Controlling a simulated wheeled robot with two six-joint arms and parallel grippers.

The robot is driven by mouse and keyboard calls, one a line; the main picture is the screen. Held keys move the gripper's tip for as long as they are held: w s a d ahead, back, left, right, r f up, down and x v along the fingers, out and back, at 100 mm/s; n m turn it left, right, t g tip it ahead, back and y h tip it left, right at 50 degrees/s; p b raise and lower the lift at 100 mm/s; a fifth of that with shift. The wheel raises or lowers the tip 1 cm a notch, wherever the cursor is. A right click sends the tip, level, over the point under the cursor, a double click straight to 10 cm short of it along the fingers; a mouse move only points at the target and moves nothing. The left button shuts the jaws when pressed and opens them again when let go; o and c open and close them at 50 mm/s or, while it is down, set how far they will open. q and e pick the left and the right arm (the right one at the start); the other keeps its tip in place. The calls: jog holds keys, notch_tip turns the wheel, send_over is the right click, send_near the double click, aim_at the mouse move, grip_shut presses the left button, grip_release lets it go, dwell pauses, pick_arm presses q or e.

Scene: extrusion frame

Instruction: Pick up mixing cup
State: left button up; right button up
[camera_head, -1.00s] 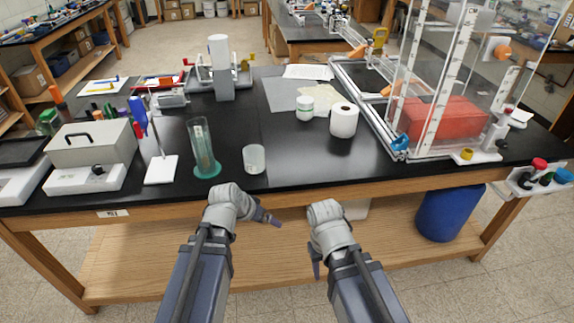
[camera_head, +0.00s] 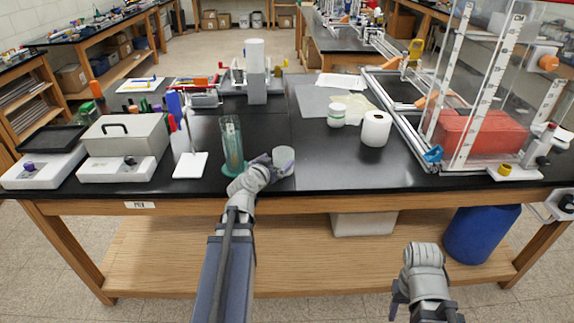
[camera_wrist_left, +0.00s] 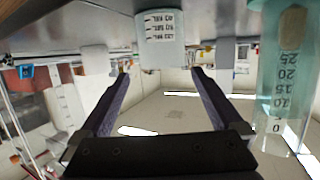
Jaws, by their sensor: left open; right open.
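The mixing cup (camera_head: 285,156), small, translucent and pale, stands upright near the front edge of the black bench. My left gripper (camera_head: 268,166) is open at bench height, just left of the cup and very near it. In the left wrist view the picture is turned over; the cup (camera_wrist_left: 162,38), with dark volume marks, shows centred just beyond the two open fingertips (camera_wrist_left: 160,72). Whether a finger touches it, I cannot tell. My right gripper (camera_head: 398,298) is low in front of the bench, empty and away from the cup.
A graduated cylinder (camera_head: 232,145) on a green base stands close left of the cup, and also shows in the wrist view (camera_wrist_left: 283,75). A white stand (camera_head: 190,165) is further left. A paper roll (camera_head: 375,129) and a lidded jar (camera_head: 336,115) stand behind right. Bench right of the cup is clear.

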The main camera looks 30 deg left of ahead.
aim_at(286, 150)
pick_arm(q)
jog(key=b+x, duration=0.1)
jog(key=x, duration=0.4)
jog(key=b+x, duration=0.2)
jog(key=x, duration=0.4)
jog(key=shift+s+a+f, duration=0.1)
jog(key=shift+a, duration=0.1)
jog(key=shift+s, duration=0.1)
jog(key=shift+c, duration=0.6)
jog(key=c, duration=1)
jog(key=shift+o, duration=0.2)
jog(key=shift+r, duration=0.3)
notch_tip(286, 150, up, 10)
jog(key=p, duration=1)
jog(key=shift+f, duration=0.2)
